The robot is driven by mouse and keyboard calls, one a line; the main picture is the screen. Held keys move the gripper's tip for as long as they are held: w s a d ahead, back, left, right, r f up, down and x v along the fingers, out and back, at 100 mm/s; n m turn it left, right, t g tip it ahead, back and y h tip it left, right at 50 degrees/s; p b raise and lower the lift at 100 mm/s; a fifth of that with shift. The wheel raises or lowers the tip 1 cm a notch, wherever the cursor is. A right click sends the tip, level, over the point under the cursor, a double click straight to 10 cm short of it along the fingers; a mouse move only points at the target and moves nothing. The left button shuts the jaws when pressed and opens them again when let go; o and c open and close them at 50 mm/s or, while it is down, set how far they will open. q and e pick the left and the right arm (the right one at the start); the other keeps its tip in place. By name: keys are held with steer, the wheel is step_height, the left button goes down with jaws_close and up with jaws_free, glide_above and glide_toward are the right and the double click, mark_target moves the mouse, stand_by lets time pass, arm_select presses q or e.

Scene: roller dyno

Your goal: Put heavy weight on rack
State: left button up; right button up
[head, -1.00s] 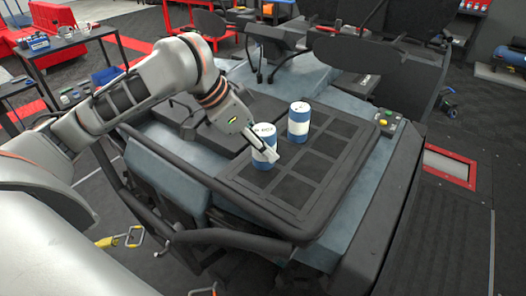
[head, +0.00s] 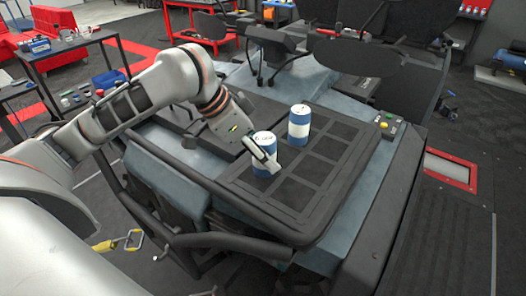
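Two blue-and-white cylinders stand upright on a black gridded rack (head: 288,192) in the head view. The nearer cylinder (head: 261,170) is at the rack's left side. The farther cylinder (head: 299,125) stands behind it and to the right, near the back edge. I cannot tell by sight which is heavier. My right gripper is not in view.
The rack's right and front squares are empty. A small panel with green and yellow buttons (head: 385,122) sits off the rack's right back corner. A dark tubular bar (head: 215,238) runs along the near edge. A seat-like black piece (head: 270,38) stands behind.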

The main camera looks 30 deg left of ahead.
arm_select(q)
steer(key=p+v, duration=0.3)
steer(key=v, duration=0.9)
steer(key=shift+d, duration=0.1)
